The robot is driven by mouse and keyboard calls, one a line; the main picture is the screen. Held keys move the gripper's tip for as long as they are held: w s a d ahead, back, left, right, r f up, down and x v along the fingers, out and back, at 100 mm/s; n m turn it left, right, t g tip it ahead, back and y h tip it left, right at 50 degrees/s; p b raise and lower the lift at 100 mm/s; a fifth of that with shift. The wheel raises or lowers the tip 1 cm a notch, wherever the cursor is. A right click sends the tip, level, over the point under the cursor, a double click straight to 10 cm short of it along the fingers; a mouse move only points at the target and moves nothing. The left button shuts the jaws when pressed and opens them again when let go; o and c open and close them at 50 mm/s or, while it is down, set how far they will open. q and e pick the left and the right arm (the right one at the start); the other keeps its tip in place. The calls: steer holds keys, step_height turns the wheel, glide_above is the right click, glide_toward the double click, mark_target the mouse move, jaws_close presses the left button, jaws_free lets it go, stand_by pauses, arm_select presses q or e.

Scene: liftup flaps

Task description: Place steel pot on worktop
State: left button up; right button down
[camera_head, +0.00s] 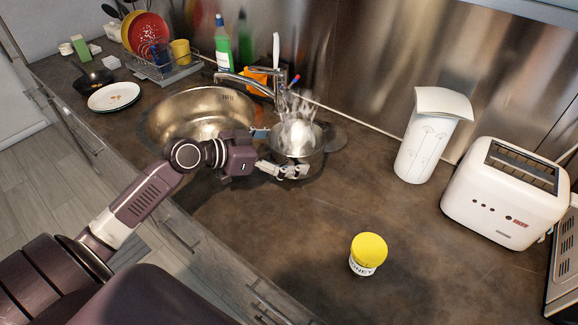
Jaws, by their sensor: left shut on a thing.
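The steel pot (308,163) is at the right side of the round sink (160,128), in front of the tap (245,83). It looks upright, with a bright, shiny inside. I cannot tell whether its base touches the surface below. My left gripper (294,172) reaches in from the left and is shut on the pot at its near side; the fingers partly hide the pot wall. The brown worktop (230,210) spreads in front and to the right. My right gripper is not in view.
A yellow-lidded jar (368,253) stands on the front worktop. A white canister (428,140) and white toaster (505,190) stand at the right. A dish rack (165,68), plate (113,96) and green bottle (222,45) are behind left. The worktop between pot and jar is clear.

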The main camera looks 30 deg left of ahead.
arm_select(q)
step_height(320, 180, down, 6)
steer(key=shift+r, duration=0.1)
stand_by(0.4)
steer(key=shift+f, duration=0.2)
steer(key=o, duration=1.2)
steer(key=shift+f, duration=0.1)
steer(key=shift+o, duration=0.2)
